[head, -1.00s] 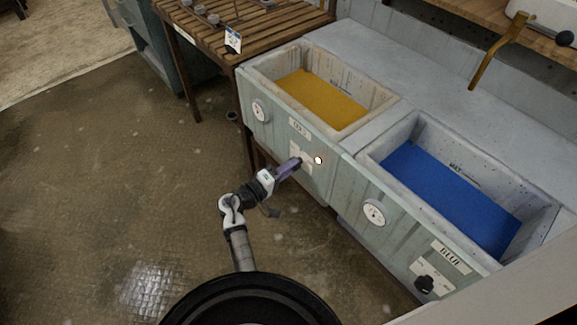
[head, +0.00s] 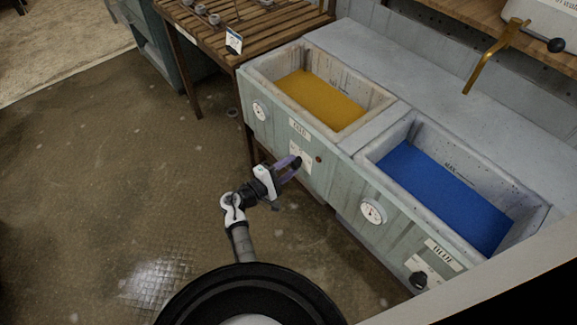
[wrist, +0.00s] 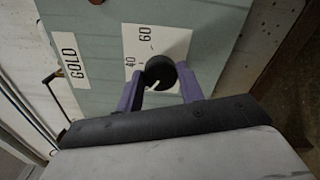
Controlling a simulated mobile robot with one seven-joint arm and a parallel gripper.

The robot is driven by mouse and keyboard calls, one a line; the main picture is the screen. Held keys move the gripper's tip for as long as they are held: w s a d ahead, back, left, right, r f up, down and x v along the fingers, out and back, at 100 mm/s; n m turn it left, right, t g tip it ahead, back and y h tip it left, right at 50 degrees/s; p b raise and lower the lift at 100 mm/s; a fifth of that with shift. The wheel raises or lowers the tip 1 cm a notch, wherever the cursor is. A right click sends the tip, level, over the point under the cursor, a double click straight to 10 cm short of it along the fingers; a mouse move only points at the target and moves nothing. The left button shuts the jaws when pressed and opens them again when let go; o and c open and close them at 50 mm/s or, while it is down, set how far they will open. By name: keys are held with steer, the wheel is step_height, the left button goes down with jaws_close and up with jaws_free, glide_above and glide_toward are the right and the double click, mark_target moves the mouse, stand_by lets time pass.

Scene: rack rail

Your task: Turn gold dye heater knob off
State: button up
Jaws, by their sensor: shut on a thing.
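The gold dye heater knob (wrist: 160,70) is round and black, on a white scale plate marked 40 and 60, beside a GOLD label (wrist: 69,60). Its white pointer mark points to the lower left in the wrist view, away from the numbers. My gripper (wrist: 161,86) has its two purple fingers on either side of the knob and is shut on it. In the head view my gripper (head: 293,166) is at the front panel below the gold dye vat (head: 352,126). A small indicator light (head: 319,159) right of the knob looks dark.
The blue dye vat (head: 374,151) stands to the right, with a gauge (head: 373,211) and its own black knob (head: 418,280). A slatted wooden table (head: 250,42) stands at the back left. The floor at left is clear.

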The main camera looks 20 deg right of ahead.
stand_by(0.3)
steer(key=o, duration=1)
steer(key=shift+a, duration=0.1)
steer(key=b+v, duration=0.2)
steer(key=v, duration=1.1)
steer(key=shift+s+a+b, duration=0.15)
steer(key=shift+a+b, duration=0.15)
steer(key=shift+b, duration=0.05)
